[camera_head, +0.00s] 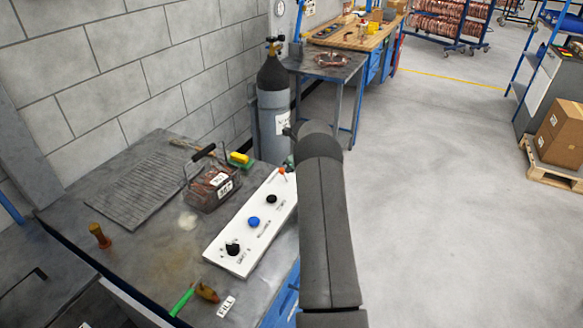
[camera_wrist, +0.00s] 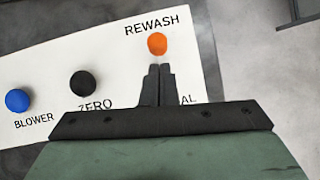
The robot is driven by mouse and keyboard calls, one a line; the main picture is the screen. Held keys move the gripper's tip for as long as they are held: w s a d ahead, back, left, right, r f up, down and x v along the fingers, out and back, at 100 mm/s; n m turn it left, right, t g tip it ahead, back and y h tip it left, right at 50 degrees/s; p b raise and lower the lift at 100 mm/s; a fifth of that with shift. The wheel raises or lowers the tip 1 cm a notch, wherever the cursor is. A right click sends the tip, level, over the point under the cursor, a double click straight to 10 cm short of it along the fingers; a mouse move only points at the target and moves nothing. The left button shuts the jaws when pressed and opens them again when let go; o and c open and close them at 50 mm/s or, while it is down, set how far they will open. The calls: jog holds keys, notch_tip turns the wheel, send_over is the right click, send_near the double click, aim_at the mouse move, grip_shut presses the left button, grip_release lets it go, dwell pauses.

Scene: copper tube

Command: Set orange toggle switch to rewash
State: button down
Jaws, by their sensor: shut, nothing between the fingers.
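The orange toggle switch (camera_wrist: 157,44) is near the end of a white control panel (camera_wrist: 40,82). The word REWASH is printed just above it in the wrist view, and a label ending in "AL" shows below, partly hidden by my gripper. I cannot tell which way the toggle leans. My gripper (camera_wrist: 159,69) is shut and empty, its fingertips just below the orange knob in the wrist view; whether they touch it is unclear. In the head view the toggle (camera_head: 282,170) shows at the panel's far end, beside my arm, which hides most of the gripper.
The panel also has a black ZERO knob (camera_wrist: 83,82), a blue BLOWER knob (camera_wrist: 18,100) and a black knob (camera_head: 232,249) at its near end. A wire basket (camera_head: 210,190) and a yellow-green block (camera_head: 240,159) sit left of the panel. A gas cylinder (camera_head: 272,105) stands behind.

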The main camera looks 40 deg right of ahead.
jog(key=shift+r+p, duration=0.4)
jog(key=shift+r, duration=0.45)
jog(key=b+v, duration=0.1)
jog(key=v, duration=1.2)
jog(key=shift+s, duration=0.15)
jog(key=shift+a, duration=0.1)
